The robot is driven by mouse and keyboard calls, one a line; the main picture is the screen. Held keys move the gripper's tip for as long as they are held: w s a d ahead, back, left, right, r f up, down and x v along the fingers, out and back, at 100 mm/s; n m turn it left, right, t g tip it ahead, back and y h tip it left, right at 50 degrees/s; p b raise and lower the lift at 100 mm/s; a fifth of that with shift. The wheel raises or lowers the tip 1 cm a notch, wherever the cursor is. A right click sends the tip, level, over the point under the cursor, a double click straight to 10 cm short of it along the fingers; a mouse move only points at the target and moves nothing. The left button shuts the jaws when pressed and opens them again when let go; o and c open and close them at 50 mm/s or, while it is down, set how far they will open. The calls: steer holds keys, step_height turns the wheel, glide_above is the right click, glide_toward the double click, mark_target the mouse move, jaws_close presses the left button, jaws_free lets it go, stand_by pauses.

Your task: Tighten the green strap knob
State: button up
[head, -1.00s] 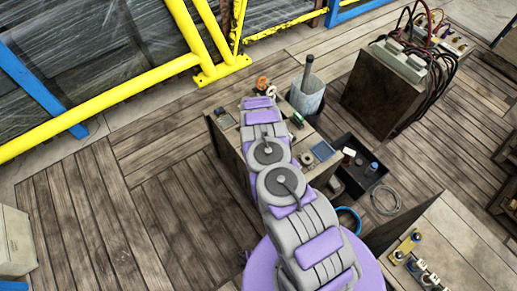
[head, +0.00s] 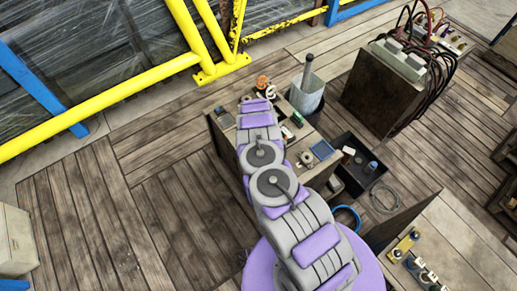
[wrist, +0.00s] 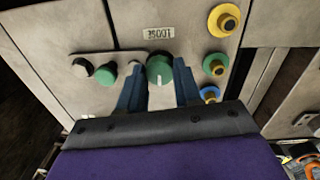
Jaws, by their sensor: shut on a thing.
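In the wrist view a round dark-green knob (wrist: 160,69) with a white line on its face sits on a pale panel, at the right end of a grey strap (wrist: 88,59). My gripper (wrist: 157,75) has its two blue fingers shut on this knob, one on each side. A smaller green knob (wrist: 106,74), a black knob (wrist: 84,68) and a pale knob lie along the strap to the left, clear of the fingers. In the head view my arm hides the gripper and the knob.
A yellow-ringed fitting (wrist: 223,20), a green-ringed one (wrist: 215,65) and a blue-ringed one stand close to the right finger. A label (wrist: 162,33) is above the knob. In the head view a grey bucket (head: 307,95) and a black tray (head: 357,187) flank the bench.

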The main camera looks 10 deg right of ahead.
steer(key=shift+w+a+r, duration=0.1)
steer(key=shift+w, duration=0.05)
steer(key=o, duration=1)
steer(key=shift+o, duration=0.2)
step_height(320, 180, up, 17)
steer(key=p, duration=0.2)
steer(key=shift+w+a, duration=0.25)
steer(key=shift+w, duration=0.15)
